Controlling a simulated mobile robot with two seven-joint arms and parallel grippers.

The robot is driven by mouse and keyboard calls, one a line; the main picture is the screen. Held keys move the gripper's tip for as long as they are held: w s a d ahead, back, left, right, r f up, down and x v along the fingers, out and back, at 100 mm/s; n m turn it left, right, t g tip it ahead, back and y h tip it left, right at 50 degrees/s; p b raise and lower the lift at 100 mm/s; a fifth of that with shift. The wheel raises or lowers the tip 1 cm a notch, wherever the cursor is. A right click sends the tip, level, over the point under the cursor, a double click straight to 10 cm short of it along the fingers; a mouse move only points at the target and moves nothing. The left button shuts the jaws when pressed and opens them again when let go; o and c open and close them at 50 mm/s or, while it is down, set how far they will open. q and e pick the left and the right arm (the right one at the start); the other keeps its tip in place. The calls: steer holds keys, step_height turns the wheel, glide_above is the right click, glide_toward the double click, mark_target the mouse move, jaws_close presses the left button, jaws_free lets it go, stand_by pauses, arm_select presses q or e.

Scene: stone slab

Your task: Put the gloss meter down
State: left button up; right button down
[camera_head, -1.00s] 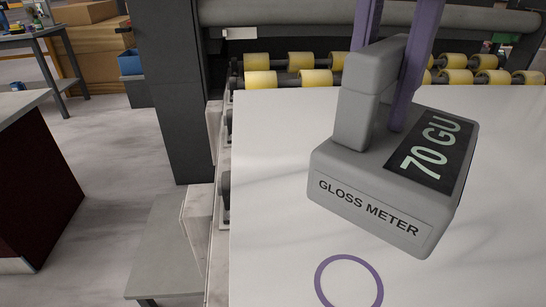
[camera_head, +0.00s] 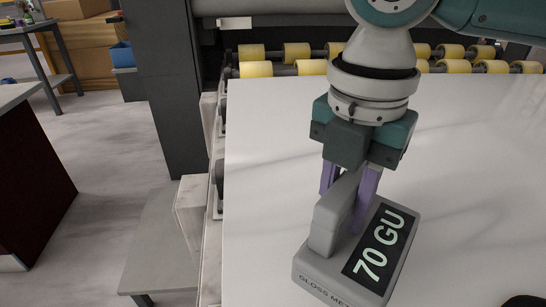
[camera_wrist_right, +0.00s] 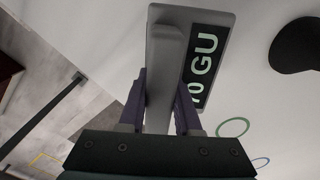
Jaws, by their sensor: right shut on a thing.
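The gloss meter (camera_head: 330,270) is a grey block with a handle and a dark display reading "70 GU". It is low in the head view, over the pale slab (camera_head: 275,160). My right gripper (camera_head: 350,195) is shut on the meter's handle from above, with one purple finger on each side. The wrist view shows the same grip (camera_wrist_right: 160,100) on the meter (camera_wrist_right: 225,45). I cannot tell whether the meter's underside touches the slab. A green ring (camera_wrist_right: 218,128) and a blue ring (camera_wrist_right: 260,158) mark the slab in the wrist view. My left gripper is out of view.
Yellow rollers (camera_head: 255,69) run along the slab's back edge. A dark rounded thing (camera_head: 525,301) lies at the lower right, also seen in the wrist view (camera_wrist_right: 297,45). A grey bench (camera_head: 160,250) stands left of the slab.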

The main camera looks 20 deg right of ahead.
step_height(320, 180, down, 3)
steer(key=shift+r, duration=0.1)
steer(key=c, duration=0.6)
jaws_free()
steer(key=shift+f, duration=0.2)
steer(key=shift+r, duration=0.1)
